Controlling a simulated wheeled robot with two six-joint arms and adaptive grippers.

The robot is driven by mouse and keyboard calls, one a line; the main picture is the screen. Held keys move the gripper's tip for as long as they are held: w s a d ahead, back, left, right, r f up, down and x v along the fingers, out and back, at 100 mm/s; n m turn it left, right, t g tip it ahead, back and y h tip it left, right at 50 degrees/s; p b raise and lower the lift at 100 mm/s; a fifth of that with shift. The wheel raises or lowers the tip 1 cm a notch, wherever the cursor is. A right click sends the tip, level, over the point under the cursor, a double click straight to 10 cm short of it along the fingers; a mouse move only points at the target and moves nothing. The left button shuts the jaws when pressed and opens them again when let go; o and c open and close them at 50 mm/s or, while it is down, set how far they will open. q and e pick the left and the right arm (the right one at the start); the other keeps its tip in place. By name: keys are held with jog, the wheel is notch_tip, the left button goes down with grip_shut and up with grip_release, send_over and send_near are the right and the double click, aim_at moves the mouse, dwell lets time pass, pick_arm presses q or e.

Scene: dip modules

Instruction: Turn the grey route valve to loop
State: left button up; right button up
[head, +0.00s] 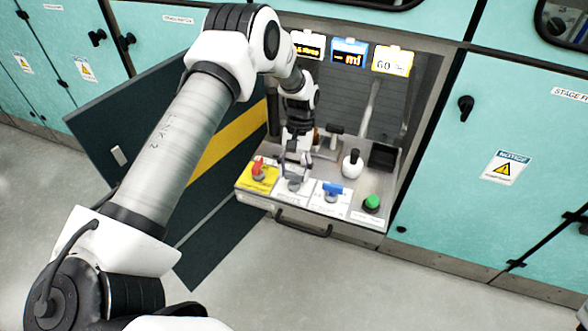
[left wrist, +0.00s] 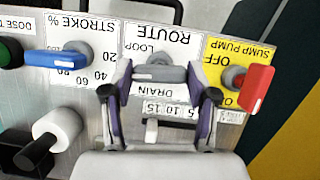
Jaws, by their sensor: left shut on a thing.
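The grey route valve (left wrist: 160,74) sits on the white ROUTE label plate (left wrist: 165,28). Its bar lies crosswise in the left wrist view, between the printed words LOOP and DRAIN, which read upside down. My left gripper (left wrist: 162,82) is shut on the valve, one finger at each end of the bar. In the head view my left gripper (head: 296,172) reaches down onto the panel between the red and blue handles and partly hides the valve (head: 294,185). I cannot tell which way the valve's pointer faces. My right gripper is not in view.
A red sump pump handle (left wrist: 258,82) and a blue stroke handle (left wrist: 56,59) flank the valve closely. A green button (head: 372,202), a black-and-white bottle-like knob (head: 352,163) and a small white slider (left wrist: 152,129) are nearby. An open dark door (head: 150,140) stands left.

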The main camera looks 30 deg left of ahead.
pick_arm(q)
jog(key=shift+s+m, duration=0.1)
jog(key=shift+m, duration=0.5)
jog(key=shift+y, duration=0.3)
jog(key=o, duration=1.2)
jog(key=shift+c, duration=0.2)
jog(key=d+v, duration=0.1)
jog(key=v, duration=1.1)
jog(key=shift+a, duration=0.45)
jog(key=shift+f, duration=0.1)
